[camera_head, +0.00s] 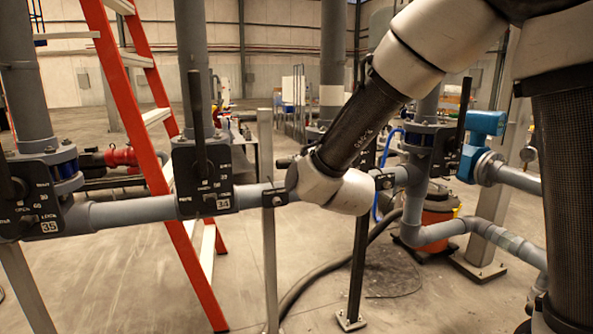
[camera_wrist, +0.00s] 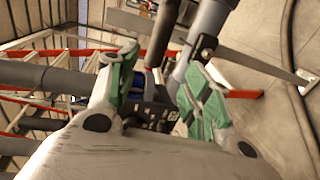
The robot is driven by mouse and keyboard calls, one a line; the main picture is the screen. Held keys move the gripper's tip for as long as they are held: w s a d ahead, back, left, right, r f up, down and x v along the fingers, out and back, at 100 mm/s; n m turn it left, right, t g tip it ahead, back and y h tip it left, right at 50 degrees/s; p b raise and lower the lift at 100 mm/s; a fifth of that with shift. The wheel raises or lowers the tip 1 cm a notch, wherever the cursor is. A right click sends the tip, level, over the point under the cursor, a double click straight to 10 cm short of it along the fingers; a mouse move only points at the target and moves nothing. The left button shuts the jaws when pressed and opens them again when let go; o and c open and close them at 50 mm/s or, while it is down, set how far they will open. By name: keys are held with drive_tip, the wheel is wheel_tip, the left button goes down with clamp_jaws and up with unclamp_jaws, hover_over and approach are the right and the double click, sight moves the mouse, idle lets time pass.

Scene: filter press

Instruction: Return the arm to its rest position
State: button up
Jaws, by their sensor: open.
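My arm (camera_head: 365,122) reaches down from the upper right in the head view and bends at a pale joint (camera_head: 335,190) in front of the grey pipe (camera_head: 250,196). My gripper is hidden behind that joint in the head view. In the wrist view my gripper (camera_wrist: 157,88) shows two green-padded fingers spread apart, with nothing held between them. Beyond the fingers are a dark valve plate (camera_wrist: 152,117) and a grey pipe (camera_wrist: 205,30). I cannot tell the exact distance from the fingers to them.
Black valve plates labelled 35 (camera_head: 35,195) and 34 (camera_head: 203,178), with upright handles, sit on the pipework left of my arm. An orange ladder (camera_head: 135,90) stands between them. A blue valve (camera_head: 487,123) and an orange bucket (camera_head: 436,215) are at right. A dark hose (camera_head: 315,270) lies on the floor.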

idle(0.3)
drive_tip(key=s+f+m+g, duration=0.8)
drive_tip(key=s+f+g, duration=0.1)
drive_tip(key=s+f, duration=0.2)
drive_tip(key=s+d+r+m+h, duration=0.1)
drive_tip(key=s+d+r+m, duration=0.2)
drive_tip(key=s+d, duration=0.4)
drive_tip(key=s+d+r+m+g+h, duration=0.1)
drive_tip(key=s+d+m, duration=0.5)
drive_tip(key=d, duration=0.9)
drive_tip(key=s+d+r+m+g+h, duration=0.1)
drive_tip(key=s+d+r+m+h, duration=0.2)
drive_tip(key=s+d+r, duration=0.3)
drive_tip(key=s+d+m, duration=0.1)
drive_tip(key=d, duration=0.4)
drive_tip(key=shift+s+d+m, duration=0.15)
drive_tip(key=shift+s+m, duration=0.2)
drive_tip(key=shift+m, duration=0.05)
drive_tip(key=shift+r, duration=0.1)
